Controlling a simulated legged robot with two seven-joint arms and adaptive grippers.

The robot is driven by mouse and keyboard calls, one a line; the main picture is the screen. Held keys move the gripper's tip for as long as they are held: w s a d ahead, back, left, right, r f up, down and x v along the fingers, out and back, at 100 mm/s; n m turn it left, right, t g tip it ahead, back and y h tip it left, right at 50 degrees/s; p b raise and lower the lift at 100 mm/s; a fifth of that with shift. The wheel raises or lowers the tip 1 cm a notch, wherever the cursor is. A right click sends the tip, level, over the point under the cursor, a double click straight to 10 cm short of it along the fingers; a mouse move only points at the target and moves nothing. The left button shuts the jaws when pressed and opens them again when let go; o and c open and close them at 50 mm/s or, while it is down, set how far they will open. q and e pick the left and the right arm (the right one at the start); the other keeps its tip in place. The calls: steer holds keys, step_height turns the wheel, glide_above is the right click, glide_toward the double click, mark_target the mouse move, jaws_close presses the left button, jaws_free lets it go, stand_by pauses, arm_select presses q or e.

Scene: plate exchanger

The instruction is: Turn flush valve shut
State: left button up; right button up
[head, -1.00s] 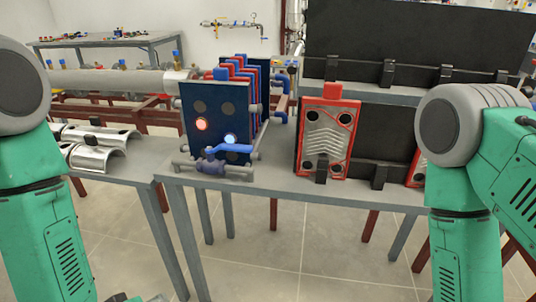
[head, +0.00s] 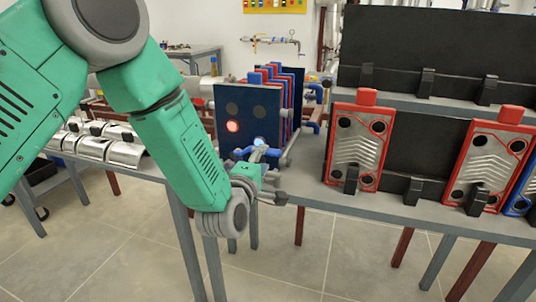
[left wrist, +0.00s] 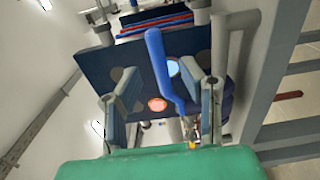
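The flush valve's blue lever handle (head: 258,151) shows in the head view in front of the dark blue plate exchanger (head: 228,108). The valve body is mostly hidden behind my left arm and gripper there. My left gripper (head: 277,187) is close in front of the valve. In the left wrist view, the fingers of my left gripper (left wrist: 163,112) are spread apart. The blue handle (left wrist: 160,62) runs up and to the left between them, and I see no finger closed on it. My right gripper is not in view.
The exchanger stands on a grey table (head: 320,199). Red-framed plates (head: 357,146) stand in black holders to the right. Silver half-shells (head: 95,146) lie at the left. The floor in front is clear.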

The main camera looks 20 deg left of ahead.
mark_target(268, 154)
arm_select(q)
steer(key=w, duration=0.3)
steer(key=shift+w+d, duration=0.35)
steer(key=shift+w+a, duration=0.15)
steer(key=shift+w, duration=0.1)
steer(key=shift+w+a+f, duration=0.1)
steer(key=shift+a, duration=0.35)
steer(key=shift+d, duration=0.15)
jaws_close()
steer(key=shift+d, duration=0.2)
